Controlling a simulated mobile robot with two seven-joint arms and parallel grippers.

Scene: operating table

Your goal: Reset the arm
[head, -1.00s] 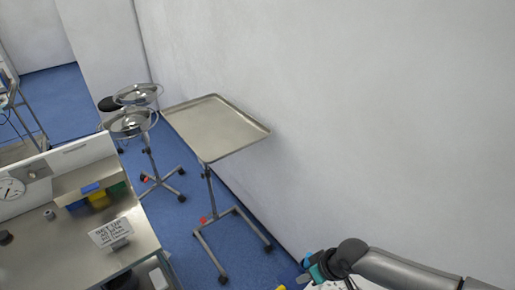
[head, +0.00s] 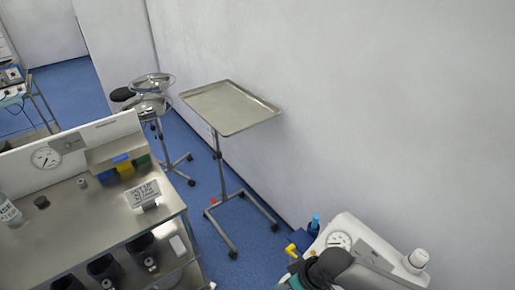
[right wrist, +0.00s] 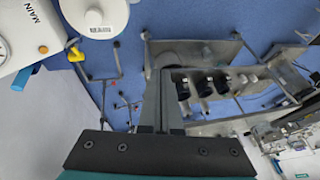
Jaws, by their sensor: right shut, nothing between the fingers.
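My right arm (head: 330,266) shows as a dark grey link with a teal part at the bottom right of the head view. Its fingers are not visible there. In the right wrist view my right gripper (right wrist: 172,78) is shut and empty, pointing away from the camera over the blue floor. My left arm and gripper are not in view.
A steel workbench (head: 95,218) with a gauge and dark canisters stands at left. A tray stand (head: 232,107) and a basin stand (head: 152,84) are near the wall. A white machine with a gauge (head: 385,250) is close to my right arm. Blue floor (head: 255,250) lies between.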

